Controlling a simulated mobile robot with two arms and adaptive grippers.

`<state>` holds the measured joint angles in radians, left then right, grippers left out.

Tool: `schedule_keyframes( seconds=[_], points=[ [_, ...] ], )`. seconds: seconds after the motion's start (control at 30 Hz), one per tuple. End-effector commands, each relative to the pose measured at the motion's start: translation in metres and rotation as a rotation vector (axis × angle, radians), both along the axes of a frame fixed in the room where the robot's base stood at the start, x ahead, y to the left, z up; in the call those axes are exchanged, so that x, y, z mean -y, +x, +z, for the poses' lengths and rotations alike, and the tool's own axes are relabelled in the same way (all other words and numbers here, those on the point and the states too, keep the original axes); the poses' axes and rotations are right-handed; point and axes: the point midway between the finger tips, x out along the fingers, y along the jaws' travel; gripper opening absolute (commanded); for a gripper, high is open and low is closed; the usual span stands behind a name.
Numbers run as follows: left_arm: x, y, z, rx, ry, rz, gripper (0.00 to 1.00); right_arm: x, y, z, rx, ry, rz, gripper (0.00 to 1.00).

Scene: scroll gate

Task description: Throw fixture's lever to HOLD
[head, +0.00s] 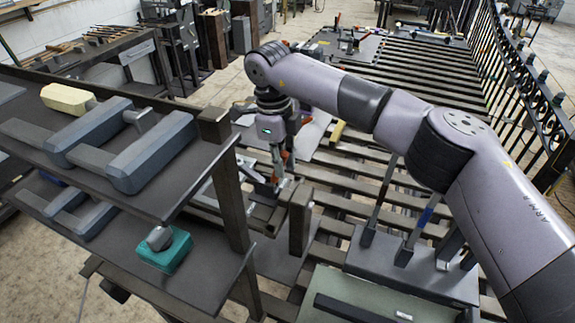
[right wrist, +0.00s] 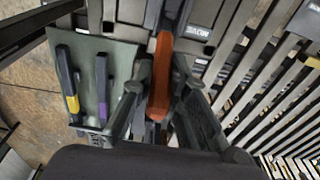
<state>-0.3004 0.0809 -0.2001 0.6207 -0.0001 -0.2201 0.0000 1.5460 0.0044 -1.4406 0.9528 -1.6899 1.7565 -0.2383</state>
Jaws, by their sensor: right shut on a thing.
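My right gripper (head: 281,160) reaches down over the slatted bench, just right of the dark shelf rack. In the right wrist view the right gripper (right wrist: 158,95) has its fingers on both sides of an orange lever grip (right wrist: 160,72) and is shut on it. The lever's dark shaft runs away toward the top edge of that view. Next to it are dark metal plates with a small pale label (right wrist: 201,32), which I cannot read. The head view mostly hides the fixture behind my gripper, and which position the lever is at cannot be told. My left gripper is not in view.
The shelf rack (head: 212,125) with heavy grey-blue blocks (head: 150,155) and a teal block (head: 165,250) stands close on the left. A grey base with upright levers (head: 410,265) lies to the right. In the right wrist view, yellow-banded and purple-banded tools (right wrist: 70,85) lie on a mat.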

Motion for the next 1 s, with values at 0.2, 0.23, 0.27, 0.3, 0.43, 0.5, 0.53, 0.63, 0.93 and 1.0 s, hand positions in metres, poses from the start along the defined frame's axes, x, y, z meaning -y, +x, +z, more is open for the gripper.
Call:
schedule_keyframes(
  seconds=[0.2,0.23,0.27,0.3,0.43,0.5,0.53,0.63,0.93,1.0],
  points=[
    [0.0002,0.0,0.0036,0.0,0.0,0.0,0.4,-0.0072,0.003,0.0042,-0.026,-0.068,0.0,0.0],
    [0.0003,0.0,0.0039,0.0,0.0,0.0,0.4,-0.0076,0.0033,0.0043,-0.029,-0.076,0.0,0.0],
    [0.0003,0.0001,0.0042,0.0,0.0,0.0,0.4,-0.008,0.0035,0.0044,-0.032,-0.082,0.0,0.0],
    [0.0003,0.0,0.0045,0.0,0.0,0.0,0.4,-0.0088,0.0038,0.0045,-0.034,-0.09,0.0,0.0],
    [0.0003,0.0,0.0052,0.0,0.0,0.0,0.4,-0.0105,0.0046,0.0047,-0.041,-0.107,0.001,0.0],
    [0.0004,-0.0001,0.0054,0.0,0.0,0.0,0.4,-0.0105,0.0051,0.0047,-0.044,-0.113,0.0,0.0],
    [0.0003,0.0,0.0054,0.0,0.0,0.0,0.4,-0.0108,0.0051,0.0047,-0.045,-0.116,0.0,0.0],
    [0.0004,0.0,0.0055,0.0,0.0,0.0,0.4,-0.0111,0.0051,0.0046,-0.046,-0.119,0.001,0.0],
    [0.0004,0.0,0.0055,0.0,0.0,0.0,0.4,-0.011,0.0053,0.0044,-0.046,-0.119,0.001,0.0],
    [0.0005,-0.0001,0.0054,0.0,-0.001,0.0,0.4,-0.011,0.0053,0.0044,-0.046,-0.119,0.001,0.16]
  ],
)
